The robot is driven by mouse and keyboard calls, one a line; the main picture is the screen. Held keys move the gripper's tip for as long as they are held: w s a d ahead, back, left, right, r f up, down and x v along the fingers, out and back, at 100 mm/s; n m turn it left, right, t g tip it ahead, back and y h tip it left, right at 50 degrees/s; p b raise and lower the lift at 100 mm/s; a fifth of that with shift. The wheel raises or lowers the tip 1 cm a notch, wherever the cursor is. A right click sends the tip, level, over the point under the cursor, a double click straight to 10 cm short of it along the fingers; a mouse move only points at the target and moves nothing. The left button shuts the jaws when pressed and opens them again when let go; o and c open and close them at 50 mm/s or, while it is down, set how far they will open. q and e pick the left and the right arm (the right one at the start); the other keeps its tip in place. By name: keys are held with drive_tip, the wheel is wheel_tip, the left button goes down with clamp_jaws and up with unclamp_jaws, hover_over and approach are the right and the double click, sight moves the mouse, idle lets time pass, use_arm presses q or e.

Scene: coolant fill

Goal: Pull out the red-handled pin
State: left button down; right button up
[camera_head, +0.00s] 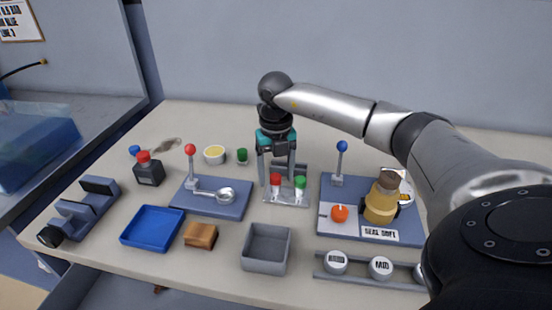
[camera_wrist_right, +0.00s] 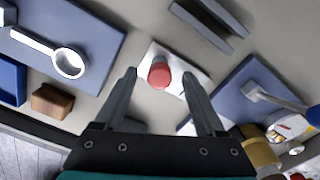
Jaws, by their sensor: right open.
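The red-handled pin (camera_head: 275,180) stands upright in a small pale plate (camera_head: 285,199) near the middle of the table. A green-handled pin (camera_head: 300,183) stands to its right on the same plate. My right gripper (camera_head: 277,174) points down over the plate with its jaws open. In the right wrist view the red handle (camera_wrist_right: 159,77) shows between the two open fingers (camera_wrist_right: 159,73), with a gap on each side. The green handle does not show in that view. My left gripper is not in view.
Another blue board (camera_head: 342,228) with a blue-knobbed lever (camera_head: 342,147) and a tan bottle (camera_head: 381,206) lies to the right. A grey bin (camera_head: 265,268) stands in front.

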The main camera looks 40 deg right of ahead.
sight(276, 177)
drive_tip(key=shift+f, duration=1)
clamp_jaws()
drive_tip(key=c, duration=0.6)
unclamp_jaws()
drive_tip(key=shift+c, duration=0.2)
drive_tip(key=c, duration=0.5)
drive_tip(key=shift+r+p, duration=0.3)
drive_tip(key=shift+r, duration=0.1)
drive_tip(key=shift+r+p, duration=2.5)
drive_tip(key=shift+r, duration=0.45)
